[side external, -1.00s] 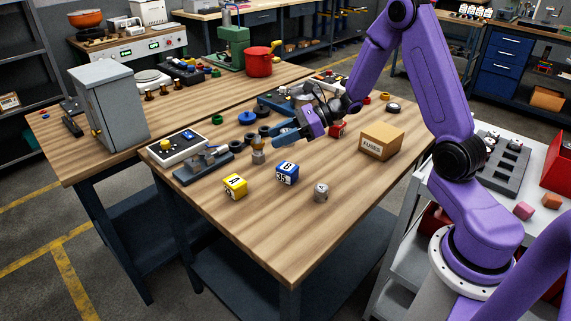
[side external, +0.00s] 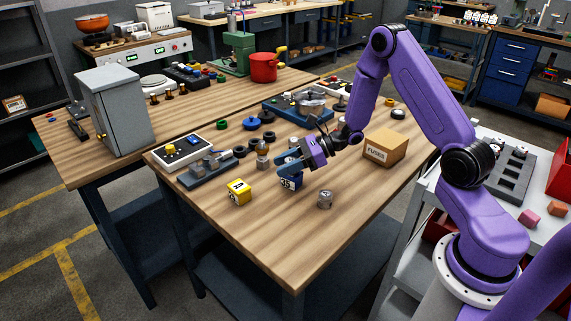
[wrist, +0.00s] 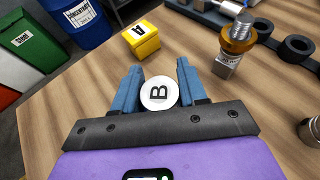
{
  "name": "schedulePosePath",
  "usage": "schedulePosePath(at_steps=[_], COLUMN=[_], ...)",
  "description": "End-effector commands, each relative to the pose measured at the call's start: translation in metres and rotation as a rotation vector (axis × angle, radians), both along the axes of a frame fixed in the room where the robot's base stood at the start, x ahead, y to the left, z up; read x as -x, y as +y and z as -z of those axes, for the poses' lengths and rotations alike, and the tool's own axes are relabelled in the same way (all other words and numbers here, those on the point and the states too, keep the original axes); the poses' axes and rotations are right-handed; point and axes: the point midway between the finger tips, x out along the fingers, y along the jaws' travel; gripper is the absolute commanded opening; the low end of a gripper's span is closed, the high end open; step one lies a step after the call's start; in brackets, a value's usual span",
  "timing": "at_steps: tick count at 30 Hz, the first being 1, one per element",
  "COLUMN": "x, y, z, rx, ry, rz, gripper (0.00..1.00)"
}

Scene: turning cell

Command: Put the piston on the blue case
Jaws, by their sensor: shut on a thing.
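The held piston shows in the wrist view as a white round top marked B (wrist: 159,92), between the two blue fingertips. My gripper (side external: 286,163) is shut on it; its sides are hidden. I cannot tell whether the piston touches the case. The yellow case marked A (side external: 238,191) stands to the left.
A silver cylinder (side external: 325,199) stands right of the blue case, near the bench's front. A metal piece (side external: 262,161) and black rings (side external: 268,137) lie behind and left. A cardboard fuses box (side external: 385,147) stands at right. The front of the bench is clear.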

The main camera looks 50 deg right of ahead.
Motion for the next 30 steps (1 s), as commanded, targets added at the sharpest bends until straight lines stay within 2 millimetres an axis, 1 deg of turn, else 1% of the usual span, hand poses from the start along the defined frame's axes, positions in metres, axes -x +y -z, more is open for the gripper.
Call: schedulePosePath(at_steps=[4, 5, 6, 7, 15, 18, 23, 30], x=[0.000, 0.000, 0.000, 0.000, 0.000, 0.000, 0.010, 0.037], y=[0.000, 0.000, 0.000, 0.000, 0.000, 0.000, -0.017, -0.053], z=[0.003, 0.003, 0.002, 0.002, 0.002, -0.001, -0.008, -0.027], rx=[0.000, 0.000, 0.000, 0.000, 0.000, 0.000, 0.000, 0.001], ry=[0.000, 0.000, 0.000, 0.000, 0.000, 0.000, 0.000, -0.002], rz=[-0.001, -0.001, -0.001, -0.001, 0.000, 0.000, 0.005, 0.006], gripper=[0.09, 0.48, 0.61, 0.67, 0.67, 0.67, 0.67, 0.67])
